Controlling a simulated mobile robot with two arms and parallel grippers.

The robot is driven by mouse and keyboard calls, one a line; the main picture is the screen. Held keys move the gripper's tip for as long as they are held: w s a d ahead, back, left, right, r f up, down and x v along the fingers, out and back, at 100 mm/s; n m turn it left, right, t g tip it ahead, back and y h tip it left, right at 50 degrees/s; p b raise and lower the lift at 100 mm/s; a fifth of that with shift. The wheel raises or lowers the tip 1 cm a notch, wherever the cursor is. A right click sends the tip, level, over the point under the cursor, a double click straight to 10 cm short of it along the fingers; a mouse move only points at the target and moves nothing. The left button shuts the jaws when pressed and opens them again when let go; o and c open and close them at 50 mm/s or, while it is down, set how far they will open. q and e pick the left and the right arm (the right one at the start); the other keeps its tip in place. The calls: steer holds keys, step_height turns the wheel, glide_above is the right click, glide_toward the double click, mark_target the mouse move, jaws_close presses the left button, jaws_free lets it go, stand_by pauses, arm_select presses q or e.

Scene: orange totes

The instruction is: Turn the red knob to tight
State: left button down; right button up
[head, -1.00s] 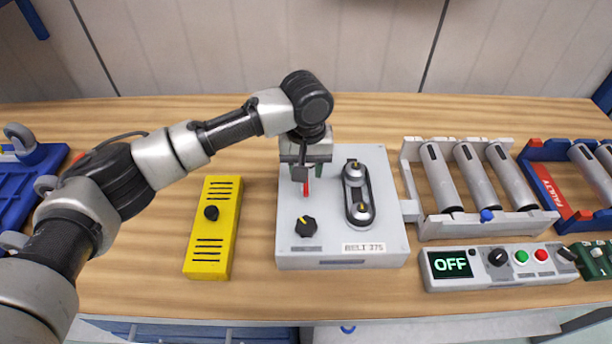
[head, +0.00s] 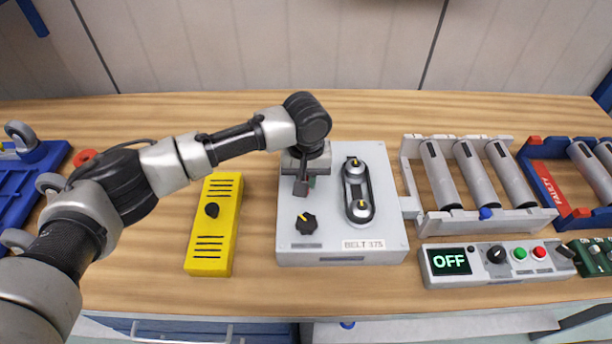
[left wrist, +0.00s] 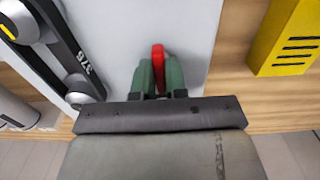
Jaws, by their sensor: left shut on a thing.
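The red knob (left wrist: 158,54) is in the left wrist view, standing on the pale grey panel (left wrist: 115,40) of the belt unit. My left gripper's green fingertips (left wrist: 159,76) sit on either side of it, shut on it. In the head view my left gripper (head: 305,184) reaches down onto the upper left of the belt unit (head: 285,240), and the red knob is hidden there. A black knob (head: 306,223) with a yellow mark is below the gripper on the same unit. No tight marking is readable. My right gripper is not in view.
A belt with two pulleys (head: 359,190) is right of the gripper. A yellow box (head: 211,235) stands to the left. A roller frame (head: 480,226) and a control box reading OFF (head: 497,275) stand to the right. Bare wood lies behind the unit.

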arm_select(q)
steer(key=shift+r+m+p, duration=0.15)
steer(key=shift+m+p, duration=0.45)
steer(key=shift+p, duration=0.2)
steer(key=shift+m+p, duration=1.2)
steer(key=m+p, duration=0.3)
steer(key=m, duration=0.1)
steer(key=m+p, duration=0.1)
steer(key=m, duration=0.4)
steer(key=shift+p, duration=0.4)
steer(key=m+p, duration=0.1)
steer(key=m, duration=0.4)
steer(key=shift+m, duration=0.3)
